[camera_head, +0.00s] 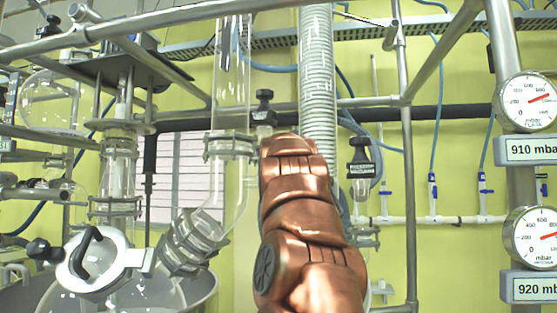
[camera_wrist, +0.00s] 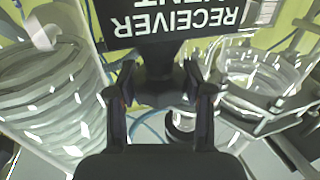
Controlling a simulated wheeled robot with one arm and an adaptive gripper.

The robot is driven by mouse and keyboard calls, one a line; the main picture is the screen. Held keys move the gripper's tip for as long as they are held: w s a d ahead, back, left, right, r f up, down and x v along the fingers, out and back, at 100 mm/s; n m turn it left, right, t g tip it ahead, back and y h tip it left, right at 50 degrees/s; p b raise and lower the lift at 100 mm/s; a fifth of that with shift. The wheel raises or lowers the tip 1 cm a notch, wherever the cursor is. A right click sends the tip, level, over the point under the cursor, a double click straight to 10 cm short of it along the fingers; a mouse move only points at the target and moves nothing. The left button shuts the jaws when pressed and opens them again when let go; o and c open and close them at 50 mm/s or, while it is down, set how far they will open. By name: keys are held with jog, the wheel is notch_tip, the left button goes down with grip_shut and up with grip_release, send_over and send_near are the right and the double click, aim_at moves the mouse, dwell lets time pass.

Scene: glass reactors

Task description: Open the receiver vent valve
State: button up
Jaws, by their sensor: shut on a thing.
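The receiver vent valve shows in the wrist view as a black handle (camera_wrist: 160,82) below a black label (camera_wrist: 180,18) with white upside-down text reading "RECEIVER" and part of "VENT". My gripper (camera_wrist: 160,95) has one dark finger on each side of this handle and is shut on it. In the head view my copper-coloured arm rises through the middle and hides my gripper. A black valve knob (camera_head: 264,97) shows just above the arm's end there; I cannot tell for certain that it is the same valve. The handle's turning angle is unclear.
Another black-topped valve (camera_head: 361,155) hangs to the right. Metal frame bars (camera_head: 408,190) and pressure gauges (camera_head: 530,101) stand farther right.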

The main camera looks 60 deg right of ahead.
jog(key=shift+r+n+t+y+p, duration=0.15)
jog(key=shift+n+t+y+p, duration=0.35)
jog(key=shift+p, duration=0.5)
jog(key=shift+r+t+y+p, duration=0.1)
jog(key=shift+t+y+p, duration=0.25)
jog(key=shift+p, duration=0.3)
jog(key=n+t+y+p, duration=0.1)
jog(key=p, duration=0.1)
jog(key=shift+p, duration=0.3)
jog(key=shift+f+n+t, duration=0.25)
jog(key=shift+n, duration=0.05)
jog(key=o, duration=0.9)
jog(key=shift+o, duration=0.2)
